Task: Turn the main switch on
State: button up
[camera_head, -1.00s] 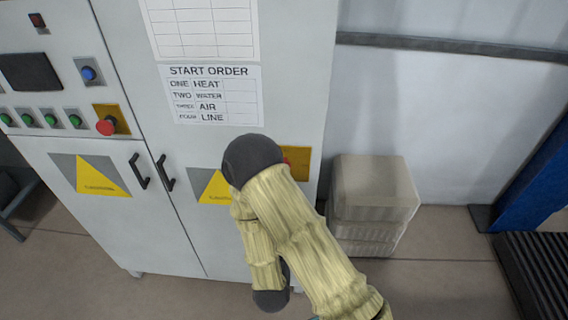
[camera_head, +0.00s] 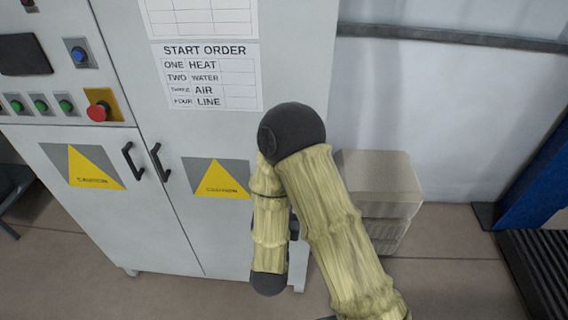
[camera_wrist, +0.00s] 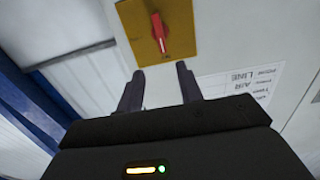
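The main switch is a red handle (camera_wrist: 159,34) on a yellow plate (camera_wrist: 182,18), near the top middle of the wrist view. The plate sits on the grey cabinet (camera_head: 230,140). In the head view my arm hides the switch. My gripper (camera_wrist: 160,70) is open and empty. Its two dark fingers are apart and point toward the lower part of the yellow plate, with the red handle beyond the tips and between their lines. I see no contact with the handle.
A start order sheet (camera_head: 208,78) hangs on the cabinet door. Pale stacked boxes (camera_head: 378,185) stand right of the cabinet. A blue post (camera_head: 535,175) is farther right.

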jog(key=shift+w+d+r+b, duration=0.1)
jog(key=shift+w+b, duration=0.45)
jog(key=shift+b, duration=1.9)
jog(key=w+p, duration=0.6)
jog(key=w, duration=0.8)
jog(key=shift+w+d+r+p, duration=0.2)
jog(key=shift+w+p, duration=0.05)
jog(key=shift+p, duration=0.1)
jog(key=shift+c, duration=0.5)
grip_shut()
